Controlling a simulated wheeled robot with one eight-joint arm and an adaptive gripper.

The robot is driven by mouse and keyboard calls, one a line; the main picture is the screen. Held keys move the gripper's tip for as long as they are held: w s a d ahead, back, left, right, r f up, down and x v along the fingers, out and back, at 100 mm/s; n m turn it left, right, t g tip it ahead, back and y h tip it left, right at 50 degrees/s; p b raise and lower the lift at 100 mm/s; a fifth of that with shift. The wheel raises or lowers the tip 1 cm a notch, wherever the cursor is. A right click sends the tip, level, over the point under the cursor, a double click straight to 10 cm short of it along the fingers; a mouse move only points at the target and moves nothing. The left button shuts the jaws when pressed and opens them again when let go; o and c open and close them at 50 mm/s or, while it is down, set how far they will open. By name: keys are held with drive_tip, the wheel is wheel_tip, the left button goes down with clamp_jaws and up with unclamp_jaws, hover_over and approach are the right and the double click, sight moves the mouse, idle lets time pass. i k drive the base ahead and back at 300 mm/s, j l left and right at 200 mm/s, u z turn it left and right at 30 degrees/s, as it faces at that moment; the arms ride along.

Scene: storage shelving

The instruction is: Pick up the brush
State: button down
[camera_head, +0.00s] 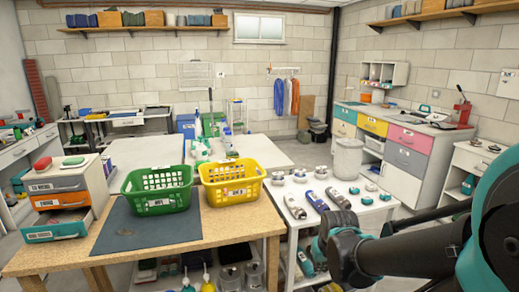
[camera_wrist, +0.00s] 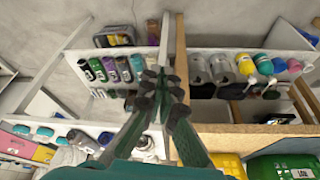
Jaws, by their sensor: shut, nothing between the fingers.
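I cannot pick out the brush with certainty in either view. Small dark items with thin handles (camera_wrist: 262,90) lie on a lower shelf in the wrist view, too small to name. My gripper (camera_wrist: 162,88) is shut and empty in the wrist view, its dark fingertips close together over a shelf post and the table edge. In the head view my dark arm comes in from the right and ends beside the white table.
A green basket (camera_head: 158,190) and a yellow basket (camera_head: 232,182) stand on the wooden table (camera_head: 240,222). A white table (camera_head: 352,222) holds several bottles and jars. A small drawer unit (camera_head: 62,190) stands at left. Under-table shelves hold bottles and jars.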

sight(41, 167)
drive_tip(key=u, duration=1.75)
